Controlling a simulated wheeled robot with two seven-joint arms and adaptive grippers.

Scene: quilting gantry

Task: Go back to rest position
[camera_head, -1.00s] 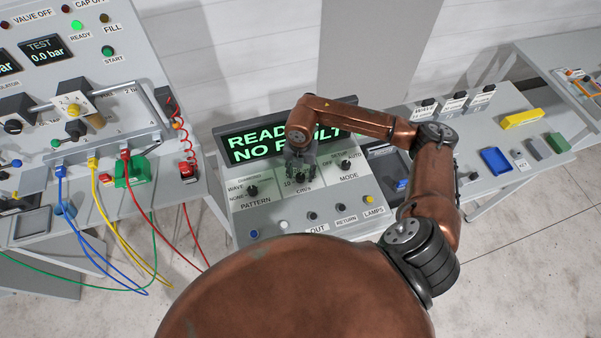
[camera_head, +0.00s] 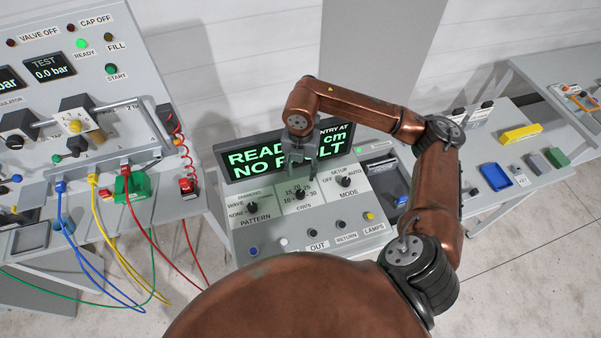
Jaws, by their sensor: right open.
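My right gripper (camera_head: 300,168) is open and empty. It hangs above the quilting control panel (camera_head: 345,241), in front of the panel's lit display (camera_head: 248,165), whose green text it partly covers. Below its fingers is the middle cm/s knob (camera_head: 301,193), apart from them as far as I can see. The PATTERN knob (camera_head: 252,206) and the MODE knob (camera_head: 345,181) stand on either side. My right arm arches over the right part of the panel. My left gripper is not in view.
At left stands a test panel (camera_head: 112,30) with blue, yellow, red and green cables hanging to the front. At right, a table holds a blue tray (camera_head: 496,177), a yellow block (camera_head: 521,133) and a green block (camera_head: 556,157). A grey column (camera_head: 375,50) rises behind.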

